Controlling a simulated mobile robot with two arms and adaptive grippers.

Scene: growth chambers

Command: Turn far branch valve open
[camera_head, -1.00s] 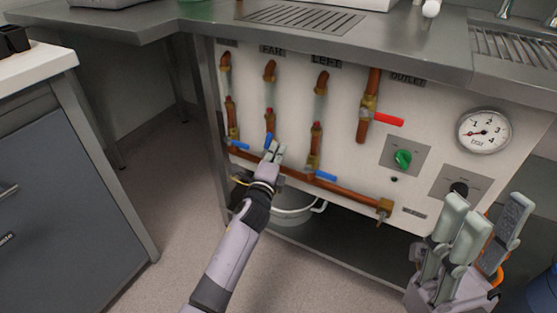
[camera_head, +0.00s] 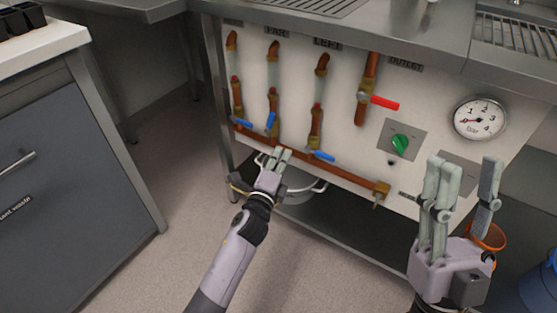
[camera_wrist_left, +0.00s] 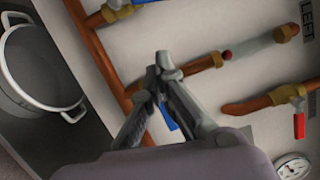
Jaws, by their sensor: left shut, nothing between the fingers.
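The far branch valve (camera_head: 272,104) sits on the copper pipe under the FAR label (camera_head: 276,32) in the head view. Its blue handle (camera_head: 270,121) slants steeply, close to the line of the pipe. My left gripper (camera_head: 280,153) is shut and empty, just below this handle and apart from it in the picture, in front of the lower manifold pipe. In the left wrist view its fingers (camera_wrist_left: 160,65) partly hide a blue handle (camera_wrist_left: 168,117), apparently of the LEFT branch. My right gripper (camera_head: 465,180) is open and empty at the right.
Blue handles show on the leftmost branch (camera_head: 241,122) and the LEFT branch (camera_head: 321,155), both across their pipes. A red outlet handle (camera_head: 384,102), green knob (camera_head: 400,143) and gauge (camera_head: 480,119) are at right.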

